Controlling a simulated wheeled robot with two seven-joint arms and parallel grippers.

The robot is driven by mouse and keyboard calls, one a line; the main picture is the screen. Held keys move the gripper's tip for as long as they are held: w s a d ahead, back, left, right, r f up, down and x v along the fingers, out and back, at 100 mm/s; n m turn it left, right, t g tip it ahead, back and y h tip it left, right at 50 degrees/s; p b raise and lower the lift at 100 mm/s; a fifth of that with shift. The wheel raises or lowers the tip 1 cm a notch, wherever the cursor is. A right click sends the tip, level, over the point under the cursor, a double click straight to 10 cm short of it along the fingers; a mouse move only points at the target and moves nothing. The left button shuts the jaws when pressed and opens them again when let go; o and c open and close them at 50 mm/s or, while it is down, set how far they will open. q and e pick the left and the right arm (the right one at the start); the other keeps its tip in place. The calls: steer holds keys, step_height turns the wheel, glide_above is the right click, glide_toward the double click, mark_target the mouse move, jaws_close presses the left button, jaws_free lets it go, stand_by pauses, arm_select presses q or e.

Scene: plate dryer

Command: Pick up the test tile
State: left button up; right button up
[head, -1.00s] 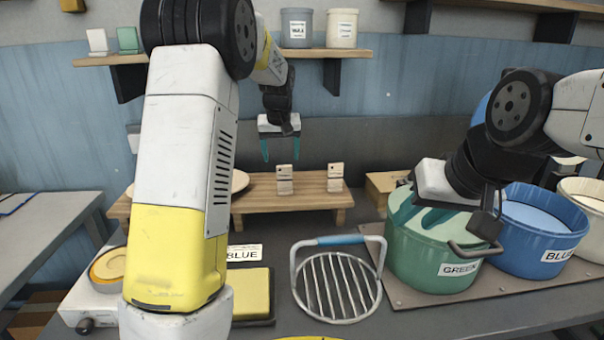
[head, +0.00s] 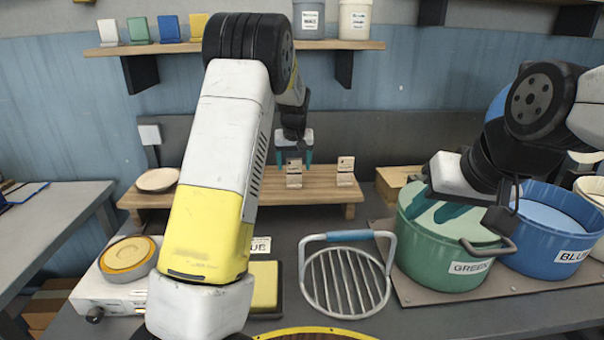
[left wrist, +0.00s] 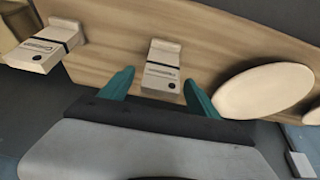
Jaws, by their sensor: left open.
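Two small cream test tiles with a dark band stand on the low wooden bench: a left tile (head: 294,173) and a right tile (head: 345,171). My left gripper (head: 294,162) is open at the left tile. In the left wrist view my left fingers (left wrist: 158,88) are spread, with the near end of that tile (left wrist: 163,68) between them and a gap at each side. The other tile (left wrist: 45,48) lies off to the left there. My right gripper (head: 446,205) is over the green pot (head: 440,245); whether it is open or shut is unclear.
A cream plate (head: 157,180) lies on the bench (head: 330,190), left of the tile. A wire rack with a blue handle (head: 347,237) stands in front. A blue pot (head: 545,235) is at the right. A shelf (head: 390,45) hangs above.

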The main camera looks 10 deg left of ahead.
arm_select(q)
steer(key=c, duration=1.5)
steer(key=shift+r, duration=0.15)
steer(key=shift+c, duration=0.2)
